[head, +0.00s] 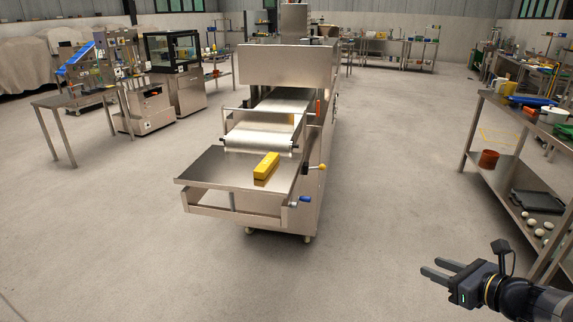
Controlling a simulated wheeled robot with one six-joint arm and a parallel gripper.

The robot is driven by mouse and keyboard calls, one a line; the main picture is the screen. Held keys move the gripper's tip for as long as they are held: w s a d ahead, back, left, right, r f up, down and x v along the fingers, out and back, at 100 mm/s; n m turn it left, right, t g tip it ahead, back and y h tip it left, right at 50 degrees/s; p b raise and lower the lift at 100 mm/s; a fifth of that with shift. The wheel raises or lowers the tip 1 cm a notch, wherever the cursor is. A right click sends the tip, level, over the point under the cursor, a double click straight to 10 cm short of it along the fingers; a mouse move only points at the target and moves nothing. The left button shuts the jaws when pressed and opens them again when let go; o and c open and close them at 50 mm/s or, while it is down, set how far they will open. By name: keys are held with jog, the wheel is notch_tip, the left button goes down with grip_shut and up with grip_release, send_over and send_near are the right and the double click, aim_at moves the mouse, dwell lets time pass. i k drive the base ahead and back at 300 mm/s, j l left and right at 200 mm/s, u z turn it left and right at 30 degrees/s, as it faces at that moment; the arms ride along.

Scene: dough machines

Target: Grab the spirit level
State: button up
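A yellow bar-shaped block, which looks like the spirit level (266,166), lies on the flat metal outfeed tray (215,170) at the front of the dough machine. It lies near the tray's right side, in front of the white roller. My gripper (428,267) is at the lower right of the head view, over the floor and well apart from the yellow level. Its two fingers point left with a gap between them, and nothing shows between them.
The dough machine (288,68) stands mid-room, with levers and knobs on its right side. A metal shelf table (480,130) with bins and trays is on the right. Another metal table (60,101) stands at the left. Open floor (390,170) lies between machine and right shelf.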

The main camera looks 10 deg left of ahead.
aim_at(261, 171)
jog(key=i+j+z, duration=0.1)
jog(key=j+z, duration=1.15)
jog(key=j, duration=0.45)
jog(key=k+j, duration=0.1)
jog(key=j, duration=0.45)
jog(key=j+z, duration=0.15)
jog(key=j, duration=0.4)
jog(key=k+j, duration=0.1)
jog(key=j, duration=0.4)
jog(key=k+j+z, duration=0.15)
jog(key=j, duration=0.4)
jog(key=k+j, duration=0.1)
jog(key=j, duration=0.5)
jog(key=k+j, duration=0.1)
jog(key=j, duration=0.45)
